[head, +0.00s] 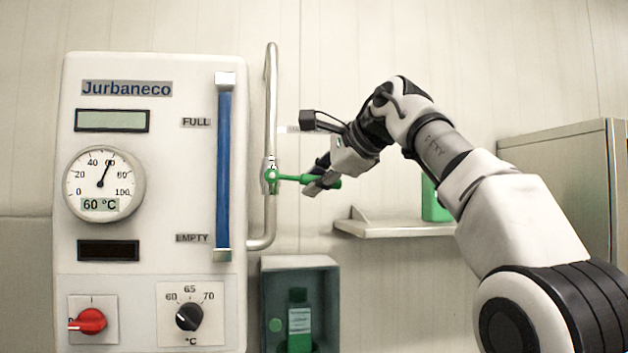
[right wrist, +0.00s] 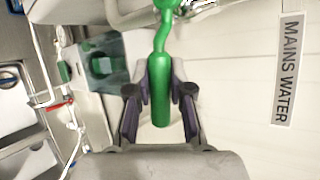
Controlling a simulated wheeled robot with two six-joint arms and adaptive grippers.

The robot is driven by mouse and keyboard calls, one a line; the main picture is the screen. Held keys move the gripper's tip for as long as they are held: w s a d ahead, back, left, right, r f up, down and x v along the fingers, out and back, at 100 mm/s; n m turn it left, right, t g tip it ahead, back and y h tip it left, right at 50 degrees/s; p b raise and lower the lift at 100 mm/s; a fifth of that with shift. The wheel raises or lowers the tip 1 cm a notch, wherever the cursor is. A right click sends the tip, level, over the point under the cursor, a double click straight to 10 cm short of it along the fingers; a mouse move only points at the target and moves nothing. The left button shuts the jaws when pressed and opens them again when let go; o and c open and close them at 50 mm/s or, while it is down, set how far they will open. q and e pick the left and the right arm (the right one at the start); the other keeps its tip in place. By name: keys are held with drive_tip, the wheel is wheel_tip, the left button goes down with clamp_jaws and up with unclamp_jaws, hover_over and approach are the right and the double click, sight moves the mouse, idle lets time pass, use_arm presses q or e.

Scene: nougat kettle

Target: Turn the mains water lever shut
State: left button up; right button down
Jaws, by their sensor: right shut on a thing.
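The green mains water lever (head: 292,177) sits on a valve on the vertical metal pipe (head: 271,110), right of the white panel. Its handle points to the right, roughly level and across the pipe. My right gripper (head: 322,180) is shut on the outer part of the handle. In the right wrist view the lever (right wrist: 160,85) lies between the two fingers of the gripper (right wrist: 159,100). A label reading MAINS WATER (right wrist: 288,70) is on the wall there; in the head view my gripper partly hides it. My left gripper is not in view.
The white Jurbaneco panel (head: 150,210) has a dial reading about 60 °C, a blue level tube (head: 224,165), a red switch and a black knob. A grey box (head: 300,262) with a green bottle hangs below the lever. A shelf (head: 395,228) is to the right.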

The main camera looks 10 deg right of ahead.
drive_tip(key=c, duration=1.1)
unclamp_jaws()
drive_tip(key=shift+f, duration=0.15)
drive_tip(key=shift+o, duration=0.3)
drive_tip(key=shift+w, duration=0.3)
drive_tip(key=shift+s+d+r, duration=0.2)
drive_tip(key=shift+s+r, duration=0.05)
drive_tip(key=shift+s, duration=0.05)
drive_tip(key=v, duration=1.1)
drive_tip(key=shift+s, duration=0.1)
drive_tip(key=shift+d, duration=0.1)
